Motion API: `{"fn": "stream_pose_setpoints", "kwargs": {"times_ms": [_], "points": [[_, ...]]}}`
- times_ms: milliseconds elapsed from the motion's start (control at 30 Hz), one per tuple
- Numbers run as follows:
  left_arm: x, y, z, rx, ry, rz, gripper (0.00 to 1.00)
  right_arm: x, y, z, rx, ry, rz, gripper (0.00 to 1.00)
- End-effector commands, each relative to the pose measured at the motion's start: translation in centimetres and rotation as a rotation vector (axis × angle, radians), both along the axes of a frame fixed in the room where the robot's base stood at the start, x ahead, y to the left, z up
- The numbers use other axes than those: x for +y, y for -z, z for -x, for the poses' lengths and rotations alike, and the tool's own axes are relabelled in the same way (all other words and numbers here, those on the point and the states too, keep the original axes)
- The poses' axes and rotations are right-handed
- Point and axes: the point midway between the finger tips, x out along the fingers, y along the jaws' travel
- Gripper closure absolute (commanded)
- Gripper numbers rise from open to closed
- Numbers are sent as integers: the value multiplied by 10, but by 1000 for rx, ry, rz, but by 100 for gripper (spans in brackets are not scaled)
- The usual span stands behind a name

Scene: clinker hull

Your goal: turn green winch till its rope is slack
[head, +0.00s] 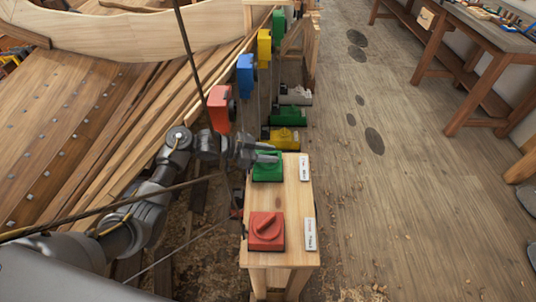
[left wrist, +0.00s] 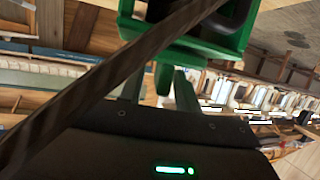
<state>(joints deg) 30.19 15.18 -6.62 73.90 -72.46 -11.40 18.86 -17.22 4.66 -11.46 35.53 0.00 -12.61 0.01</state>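A green winch box (head: 268,173) with a knob stands on the far part of a small wooden bench (head: 293,195). A red box (head: 266,232) with a similar knob stands nearer on it. My left gripper (head: 268,156) reaches in from the left over the green box. In the left wrist view the green box (left wrist: 195,48) fills the top, and its narrow knob (left wrist: 163,79) shows between the two parted fingers (left wrist: 158,92), with gaps seen beside it. A dark rope or bar crosses this view and hides part of the box. My right gripper is not in view.
Red (head: 221,110), blue (head: 245,75) and yellow (head: 264,48) blocks hang beyond the bench. More coloured units (head: 288,116) sit on the floor behind it. White labels (head: 304,168) lie on the bench's right edge.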

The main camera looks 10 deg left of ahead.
Motion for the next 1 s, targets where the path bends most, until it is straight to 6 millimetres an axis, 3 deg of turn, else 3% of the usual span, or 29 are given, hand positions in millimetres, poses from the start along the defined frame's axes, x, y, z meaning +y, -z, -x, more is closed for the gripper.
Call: {"fn": "stream_pose_setpoints", "kwargs": {"times_ms": [100, 333, 667, 1000], "points": [[0, 0, 0, 0, 0, 0, 70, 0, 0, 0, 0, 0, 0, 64], [0, 0, 0, 0, 0, 0, 100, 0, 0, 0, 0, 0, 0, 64], [0, -2, 1, 0, -25, 0, 100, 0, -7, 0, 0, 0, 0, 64], [-1, -5, 2, 3, -222, 0, 100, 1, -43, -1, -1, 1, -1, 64]]}}
